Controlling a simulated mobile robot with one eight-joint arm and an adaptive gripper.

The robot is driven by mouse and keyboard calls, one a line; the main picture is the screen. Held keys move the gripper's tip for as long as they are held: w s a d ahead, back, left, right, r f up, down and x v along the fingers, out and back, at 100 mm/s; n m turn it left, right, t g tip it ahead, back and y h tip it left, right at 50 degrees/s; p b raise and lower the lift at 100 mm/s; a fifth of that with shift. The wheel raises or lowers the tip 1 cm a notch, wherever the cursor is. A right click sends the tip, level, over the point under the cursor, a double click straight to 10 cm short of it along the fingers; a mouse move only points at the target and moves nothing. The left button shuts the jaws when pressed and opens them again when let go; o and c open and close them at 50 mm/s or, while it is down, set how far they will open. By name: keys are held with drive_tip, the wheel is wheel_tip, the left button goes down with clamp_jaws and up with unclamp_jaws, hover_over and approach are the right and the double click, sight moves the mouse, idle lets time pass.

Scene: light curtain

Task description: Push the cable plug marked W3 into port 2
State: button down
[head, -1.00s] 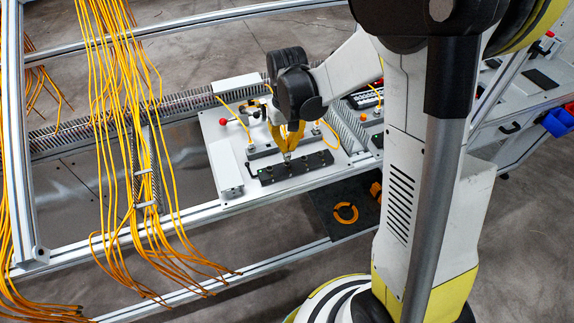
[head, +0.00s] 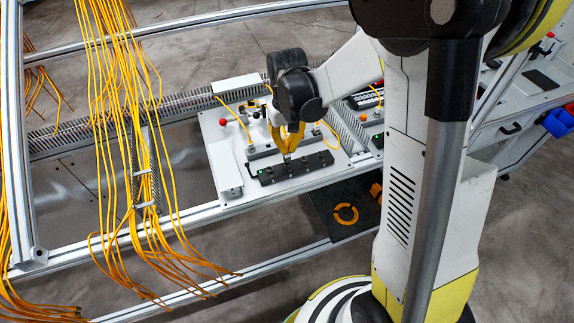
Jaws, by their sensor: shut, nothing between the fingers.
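My gripper (head: 288,153) points down with its yellow fingers shut and empty, right above or at the dark port block (head: 310,165) on the white board. Whether the fingertips touch the block or a plug cannot be told. Yellow cables with grey plugs stand on the board behind the block, one on the left (head: 249,147) and one on the right (head: 317,133). The W3 mark and the port numbers are too small to read, and a plug under the fingers cannot be made out.
The white board (head: 232,205) carries a red knob (head: 223,122) and a white box. Many yellow cables (head: 145,120) hang at the left over a metal frame (head: 190,218). A dark tray with an orange ring (head: 345,214) lies below the board.

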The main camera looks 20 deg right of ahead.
drive_tip(key=shift+f+b, duration=0.85)
drive_tip(key=shift+f, duration=0.1)
idle(2.0)
drive_tip(key=c, duration=1.1)
unclamp_jaws()
drive_tip(key=shift+r+p, duration=2.7)
drive_tip(key=shift+r, duration=1.05)
